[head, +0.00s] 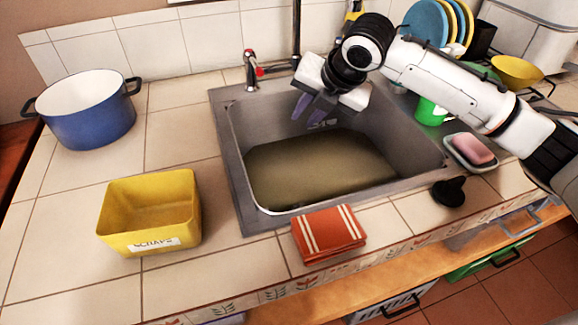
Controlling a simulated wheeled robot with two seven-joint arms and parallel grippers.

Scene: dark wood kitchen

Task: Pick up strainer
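My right gripper (304,115) hangs over the back part of the sink (229,165), fingers pointing down. Its two purple fingers stand apart with a gap between them, and I see nothing held in it. A small pale shape (322,124) shows at the far side of the sink, just below and right of the fingers. It may be the strainer, but it is too small and partly covered to be sure. Murky brownish water (315,170) fills the sink's bottom and hides what lies under it. My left gripper is not in view.
A blue pot (92,125) and a yellow scraps bin (150,215) stand left of the sink. A folded orange cloth (328,234) and black plug-like object (449,191) lie at the front. The soap dish (478,165), green mug (430,112) and faucet (250,70) border the sink.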

